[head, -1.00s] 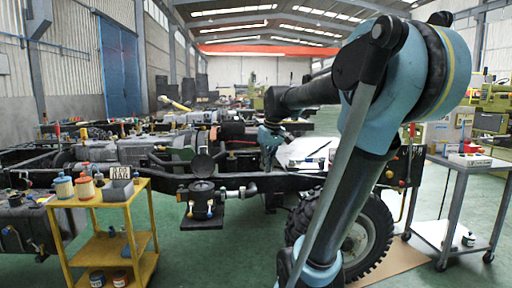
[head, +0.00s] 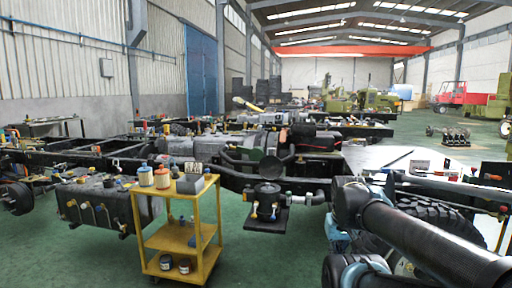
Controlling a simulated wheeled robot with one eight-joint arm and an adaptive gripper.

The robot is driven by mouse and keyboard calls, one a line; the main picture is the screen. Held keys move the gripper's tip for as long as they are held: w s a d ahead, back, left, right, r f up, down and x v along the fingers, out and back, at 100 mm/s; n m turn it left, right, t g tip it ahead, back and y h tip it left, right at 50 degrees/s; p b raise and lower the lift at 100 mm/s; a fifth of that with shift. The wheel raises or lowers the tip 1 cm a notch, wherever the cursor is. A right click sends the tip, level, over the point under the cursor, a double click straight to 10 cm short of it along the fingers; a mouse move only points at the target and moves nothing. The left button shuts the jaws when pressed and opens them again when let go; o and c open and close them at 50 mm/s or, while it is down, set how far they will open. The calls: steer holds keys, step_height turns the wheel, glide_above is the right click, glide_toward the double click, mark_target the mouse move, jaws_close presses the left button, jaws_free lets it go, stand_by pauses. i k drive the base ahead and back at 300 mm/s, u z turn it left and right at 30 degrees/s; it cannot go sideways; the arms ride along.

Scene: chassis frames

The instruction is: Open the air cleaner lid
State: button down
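The air cleaner appears to be the dark round canister (head: 267,203) on a black bracket at the near side of the truck frame, in the middle of the head view. A round dark disc, which looks like its lid (head: 270,168), stands tilted up just above and behind the canister, its flat face toward me. Whether it is hinged to the canister is too small to tell. My arm comes in from the lower right, with its wrist end right of the canister and apart from it. My gripper's fingers cannot be made out there.
A yellow trolley (head: 181,241) with jars and a grey bin stands in front, left of the canister. A grey tank (head: 92,203) hangs on the frame at left. A tyre (head: 440,216) lies behind my arm at right. Green floor is clear between trolley and arm.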

mark_target(270, 167)
steer(key=u, duration=0.1)
steer(key=i, duration=0.95)
steer(key=z, duration=0.25)
